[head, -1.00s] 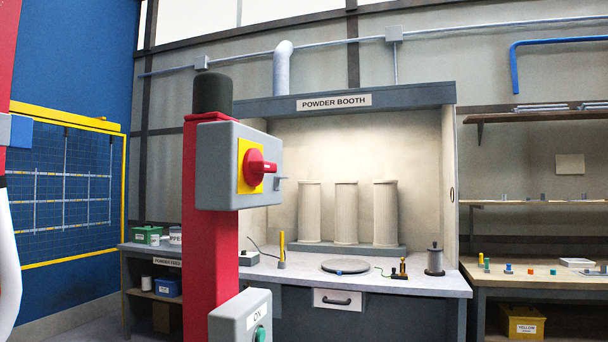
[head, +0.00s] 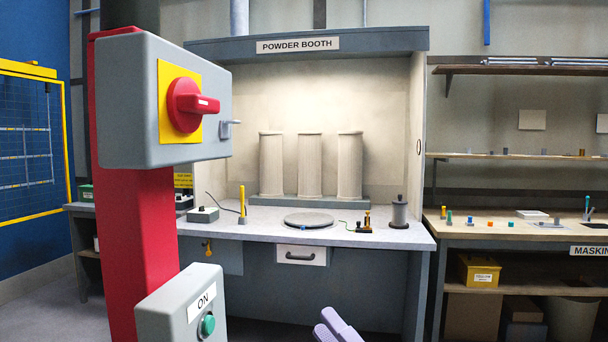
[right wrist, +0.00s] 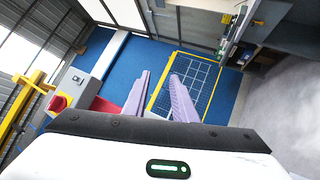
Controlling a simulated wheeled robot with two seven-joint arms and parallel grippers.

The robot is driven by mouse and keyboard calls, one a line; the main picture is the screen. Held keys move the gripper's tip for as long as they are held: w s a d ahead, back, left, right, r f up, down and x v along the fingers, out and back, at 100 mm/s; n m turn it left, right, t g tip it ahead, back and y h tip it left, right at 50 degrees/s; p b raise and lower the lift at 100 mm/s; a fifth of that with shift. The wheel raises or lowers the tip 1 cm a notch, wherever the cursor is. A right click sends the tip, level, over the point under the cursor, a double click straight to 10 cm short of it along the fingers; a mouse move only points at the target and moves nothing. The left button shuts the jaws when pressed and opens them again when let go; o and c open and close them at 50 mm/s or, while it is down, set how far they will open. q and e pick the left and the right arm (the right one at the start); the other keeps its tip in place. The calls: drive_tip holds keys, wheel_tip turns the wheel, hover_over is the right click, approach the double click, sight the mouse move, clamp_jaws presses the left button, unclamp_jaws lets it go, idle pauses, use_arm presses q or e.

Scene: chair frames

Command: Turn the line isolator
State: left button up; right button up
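The line isolator is a grey box (head: 130,95) on a red post (head: 140,245), at the upper left of the head view. Its red rotary handle (head: 192,105) sits on a yellow plate (head: 165,120), with the grip lying roughly level. The isolator box (right wrist: 80,87) and red handle (right wrist: 57,103) also show at the left of the right wrist view. My right gripper (head: 332,325) shows as lilac fingertips at the bottom edge, below, right of and apart from the isolator. In the right wrist view its two fingers (right wrist: 160,78) are apart with nothing between them. My left gripper is out of view.
A grey ON box with a green button (head: 208,325) is on the post below the isolator. The powder booth bench (head: 270,225) stands behind, with a turntable (head: 308,219) and small tools. A masking bench (head: 520,235) is at right. The space right of the isolator is open.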

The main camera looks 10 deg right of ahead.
drive_tip(key=s+a+r+n+g+y, duration=0.1)
drive_tip(key=a+r+n+g+y, duration=0.2)
drive_tip(key=r+n, duration=0.45)
drive_tip(key=s+a+r+n+g+y, duration=0.1)
drive_tip(key=s+r+n+g+y, duration=0.15)
drive_tip(key=r+n+y, duration=0.45)
drive_tip(key=n+g+h+p, duration=0.1)
drive_tip(key=n+g+h, duration=0.6)
drive_tip(key=n, duration=2.2)
approach(210, 104)
drive_tip(key=w+f+g+y, duration=0.1)
drive_tip(key=w+g+y, duration=0.1)
drive_tip(key=shift+t, duration=0.25)
drive_tip(key=x, duration=0.2)
drive_tip(key=p+x, duration=0.1)
drive_tip(key=x, duration=0.2)
drive_tip(key=p+x, duration=0.1)
drive_tip(key=x, duration=0.1)
drive_tip(key=shift+s+a, duration=0.2)
drive_tip(key=shift+a, duration=0.3)
clamp_jaws()
drive_tip(key=m, duration=0.4)
drive_tip(key=shift+m, duration=0.25)
drive_tip(key=m, duration=1.3)
drive_tip(key=shift+o, duration=1.2)
unclamp_jaws()
